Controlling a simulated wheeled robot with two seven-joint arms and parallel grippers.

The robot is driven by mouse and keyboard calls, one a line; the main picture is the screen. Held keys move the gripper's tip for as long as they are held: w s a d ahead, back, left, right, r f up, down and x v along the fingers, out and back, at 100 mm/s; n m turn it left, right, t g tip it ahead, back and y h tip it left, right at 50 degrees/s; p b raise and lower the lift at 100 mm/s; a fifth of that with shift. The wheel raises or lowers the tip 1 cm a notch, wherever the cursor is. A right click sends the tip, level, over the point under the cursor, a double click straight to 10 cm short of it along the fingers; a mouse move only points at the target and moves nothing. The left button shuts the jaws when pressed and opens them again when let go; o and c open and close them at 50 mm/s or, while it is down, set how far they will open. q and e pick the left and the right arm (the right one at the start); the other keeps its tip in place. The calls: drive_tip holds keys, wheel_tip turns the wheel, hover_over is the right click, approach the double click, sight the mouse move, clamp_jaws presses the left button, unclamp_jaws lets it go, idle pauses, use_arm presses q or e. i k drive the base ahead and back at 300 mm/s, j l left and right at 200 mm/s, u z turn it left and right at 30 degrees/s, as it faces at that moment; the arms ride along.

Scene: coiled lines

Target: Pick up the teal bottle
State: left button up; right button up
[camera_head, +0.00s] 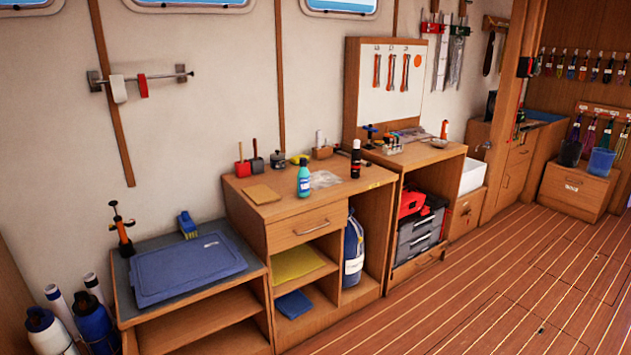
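Neither of my grippers shows in the head view, and nothing touches the bottle from my side.
A dark bottle (356,158) stands right of the teal one. A flat tan pad (261,194) lies to its left, with small tools behind. The plank floor (500,285) at right is clear.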

sight(302, 175)
drive_tip(key=i+l+u, duration=0.3)
drive_tip(key=i+l, duration=0.15)
drive_tip(key=l, duration=0.2)
drive_tip(key=i+l+u, duration=0.1)
drive_tip(key=l, duration=0.25)
drive_tip(key=i+u, duration=0.45)
drive_tip(key=i, duration=0.95)
drive_tip(key=i+j, duration=0.15)
drive_tip(key=i, duration=0.25)
drive_tip(key=i+j+u, duration=0.15)
drive_tip(key=i, duration=0.25)
